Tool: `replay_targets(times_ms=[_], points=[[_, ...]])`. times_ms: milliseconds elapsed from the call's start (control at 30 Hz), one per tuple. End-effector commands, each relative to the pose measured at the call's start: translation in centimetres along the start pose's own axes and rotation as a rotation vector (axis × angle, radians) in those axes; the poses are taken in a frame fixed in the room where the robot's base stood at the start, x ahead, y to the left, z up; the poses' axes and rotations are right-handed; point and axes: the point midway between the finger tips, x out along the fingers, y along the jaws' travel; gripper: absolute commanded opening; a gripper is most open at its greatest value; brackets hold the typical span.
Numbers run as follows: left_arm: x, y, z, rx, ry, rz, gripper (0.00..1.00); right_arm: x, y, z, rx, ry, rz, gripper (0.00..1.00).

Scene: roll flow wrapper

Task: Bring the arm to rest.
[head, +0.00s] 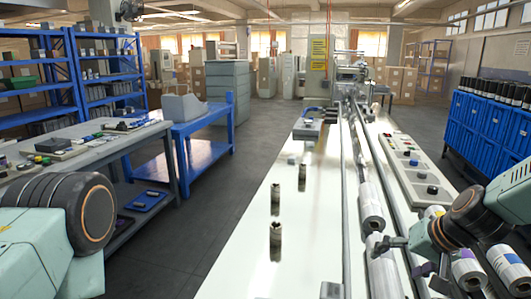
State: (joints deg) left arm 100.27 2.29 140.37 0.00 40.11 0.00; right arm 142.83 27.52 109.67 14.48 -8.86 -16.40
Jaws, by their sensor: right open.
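My right arm comes in from the right edge, and its dark gripper (407,263) is low over the right side of the white machine bed (235,250). The right gripper is open, with its fingers spread and nothing seen between them. It is near a white roll (382,272) on the line; I cannot tell whether they touch. My left arm shows at the lower left as a pale green link and a dark round joint. Its gripper is out of the picture.
Another roll (371,207) lies farther up the line, beside a control panel (408,165) with knobs. Dark upright posts (275,241) stand on the bed. A grey workbench (95,150) and blue shelves (105,75) are at left, blue bins (490,120) at right. The aisle floor is clear.

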Motion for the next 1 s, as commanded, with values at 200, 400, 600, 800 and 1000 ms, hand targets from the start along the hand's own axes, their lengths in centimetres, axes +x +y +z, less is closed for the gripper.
replay_targets(times_ms=[200,400,600,800,1000], points=[[0.0,0.0,0.0,0.000,0.000,0.000,0.40,-0.5,0.0,0.0,0.000,0.001,-0.001,0.88],[0.0,0.0,0.0,0.000,0.000,0.000,0.40,-1.4,0.0,0.0,0.000,0.001,-0.002,0.88],[0.0,0.0,0.0,0.000,0.000,0.000,0.40,-2.5,-0.1,-0.1,0.001,0.002,-0.004,0.88],[0.0,0.0,0.0,0.000,0.000,0.000,0.40,-3.5,-0.1,0.0,0.000,0.002,-0.004,0.88],[0.0,0.0,0.0,0.000,0.000,0.000,0.40,-4.9,-0.1,-0.1,0.000,0.003,-0.005,0.88]])
